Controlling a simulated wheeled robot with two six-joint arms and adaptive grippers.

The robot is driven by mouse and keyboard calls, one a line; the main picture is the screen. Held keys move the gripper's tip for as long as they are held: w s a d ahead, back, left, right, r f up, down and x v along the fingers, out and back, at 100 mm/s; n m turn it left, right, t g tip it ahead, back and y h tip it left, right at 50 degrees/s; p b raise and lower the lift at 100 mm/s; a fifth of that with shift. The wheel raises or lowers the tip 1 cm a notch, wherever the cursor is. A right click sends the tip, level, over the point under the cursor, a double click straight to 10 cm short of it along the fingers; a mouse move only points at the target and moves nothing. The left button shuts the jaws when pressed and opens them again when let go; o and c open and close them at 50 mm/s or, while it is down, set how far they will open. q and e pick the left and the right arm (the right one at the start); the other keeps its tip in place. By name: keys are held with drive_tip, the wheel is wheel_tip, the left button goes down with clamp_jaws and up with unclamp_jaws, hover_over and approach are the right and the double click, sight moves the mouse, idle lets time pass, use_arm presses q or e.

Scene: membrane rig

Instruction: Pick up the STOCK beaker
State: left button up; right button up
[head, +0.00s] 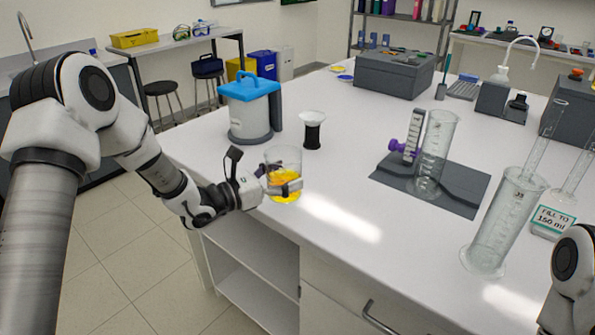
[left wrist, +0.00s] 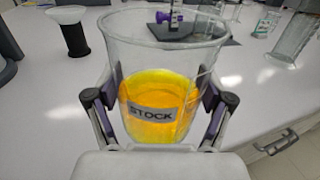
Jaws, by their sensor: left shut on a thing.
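The STOCK beaker (head: 283,163) is clear glass with yellow-orange liquid in its lower part. It stands upright near the front left edge of the white bench. In the left wrist view the beaker (left wrist: 162,92) fills the middle, with its STOCK label facing the camera. My left gripper (head: 285,187) is shut on the beaker, with one finger on each side of the glass in the left wrist view (left wrist: 160,102). I cannot tell whether the beaker's base touches the bench. My right gripper is out of view; only part of my right arm shows at the lower right.
A blue-lidded container (head: 249,112) and a black holder with a white funnel top (head: 312,130) stand behind the beaker. A dark rig base (head: 456,198) with a glass cylinder (head: 434,150) is at centre right. Another tall cylinder (head: 497,225) stands at right. The bench between is clear.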

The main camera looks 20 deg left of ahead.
sight(273, 181)
use_arm(q)
drive_tip(key=s+a, duration=0.1)
drive_tip(key=s, duration=0.3)
drive_tip(key=s+a, duration=0.1)
drive_tip(key=s, duration=0.1)
drive_tip(key=shift+a+r, duration=0.3)
drive_tip(key=shift+r, duration=0.05)
drive_tip(key=shift+s+a, duration=0.2)
drive_tip(key=shift+s, duration=0.3)
drive_tip(key=shift+f, duration=0.1)
idle(0.9)
